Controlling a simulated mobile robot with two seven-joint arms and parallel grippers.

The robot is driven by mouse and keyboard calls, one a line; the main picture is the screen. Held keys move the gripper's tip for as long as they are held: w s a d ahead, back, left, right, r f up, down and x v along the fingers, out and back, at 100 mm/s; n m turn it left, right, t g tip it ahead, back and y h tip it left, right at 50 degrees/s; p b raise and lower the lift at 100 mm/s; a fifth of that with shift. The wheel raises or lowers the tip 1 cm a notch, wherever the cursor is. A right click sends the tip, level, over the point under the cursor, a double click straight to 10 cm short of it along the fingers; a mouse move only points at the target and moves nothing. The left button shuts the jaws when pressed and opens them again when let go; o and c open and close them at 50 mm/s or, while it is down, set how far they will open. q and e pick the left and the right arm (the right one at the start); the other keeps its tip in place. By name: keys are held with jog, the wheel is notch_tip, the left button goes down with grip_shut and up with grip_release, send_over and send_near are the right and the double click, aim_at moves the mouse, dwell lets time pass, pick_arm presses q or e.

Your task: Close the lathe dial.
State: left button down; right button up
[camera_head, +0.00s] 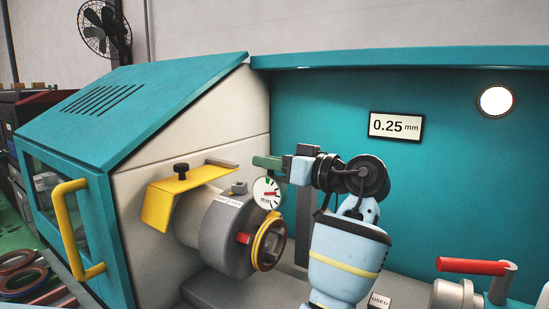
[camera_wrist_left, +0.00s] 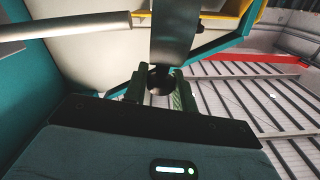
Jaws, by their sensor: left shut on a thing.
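The lathe dial (camera_head: 266,193) is a round white gauge marked "mm" with red on its face, beside the upper right of the grey chuck (camera_head: 222,232). My left gripper (camera_head: 268,163) reaches in from the right, its green fingertips at the dial's top edge. In the left wrist view, the fingers (camera_wrist_left: 159,92) are shut around a small dark rounded piece (camera_wrist_left: 160,77), which appears to be part of the dial. A flat grey bar (camera_wrist_left: 172,35) lies just beyond it. The exact contact is partly hidden. My right gripper is not in view.
A yellow guard (camera_head: 183,190) with a black knob sits over the chuck. A "0.25 mm" sign (camera_head: 396,126) hangs on the teal back panel. A red-handled lever (camera_head: 473,266) stands at lower right. A yellow door handle (camera_head: 70,228) is at left.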

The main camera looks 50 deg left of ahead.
pick_arm(q)
jog(key=shift+s+d+f, duration=0.1)
jog(key=shift+s+f, duration=0.15)
jog(key=shift+f, duration=0.6)
jog(key=c, duration=1.2)
grip_release()
jog(key=shift+r, duration=0.1)
jog(key=shift+r, duration=0.3)
jog(key=r, duration=0.3)
jog(key=shift+s+d+b, duration=0.35)
jog(key=shift+d+b, duration=0.05)
jog(key=s+d+r+b, duration=0.1)
jog(key=s+d, duration=0.9)
jog(key=s, duration=0.1)
jog(key=shift+d+r, duration=0.15)
jog(key=shift+r, duration=0.05)
